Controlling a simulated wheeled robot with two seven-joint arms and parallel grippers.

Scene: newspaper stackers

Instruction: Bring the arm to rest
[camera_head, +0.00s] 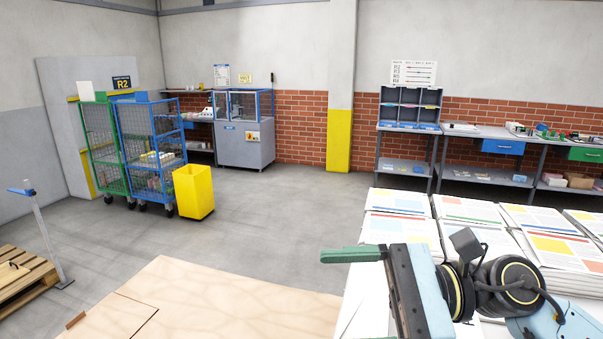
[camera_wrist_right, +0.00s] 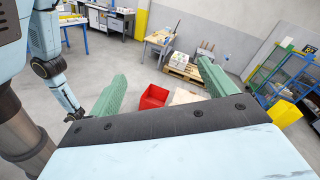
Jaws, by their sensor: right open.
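My right gripper (camera_wrist_right: 160,82) is open and empty. Its two green fingers stand wide apart in the right wrist view. In the head view, my right arm comes in at the lower right, and one green finger (camera_head: 352,255) points left. That finger is beside the stacks of newspapers (camera_head: 400,230) on the white table. The other finger does not show there. Another of my arms (camera_wrist_right: 58,88) hangs at the left of the right wrist view.
A pale wooden surface (camera_head: 215,300) lies at the bottom. A yellow bin (camera_head: 193,191) stands by green and blue mesh carts (camera_head: 150,150). A pallet (camera_head: 25,275) is at the left. The wrist view shows a red bin (camera_wrist_right: 153,97). The middle floor is clear.

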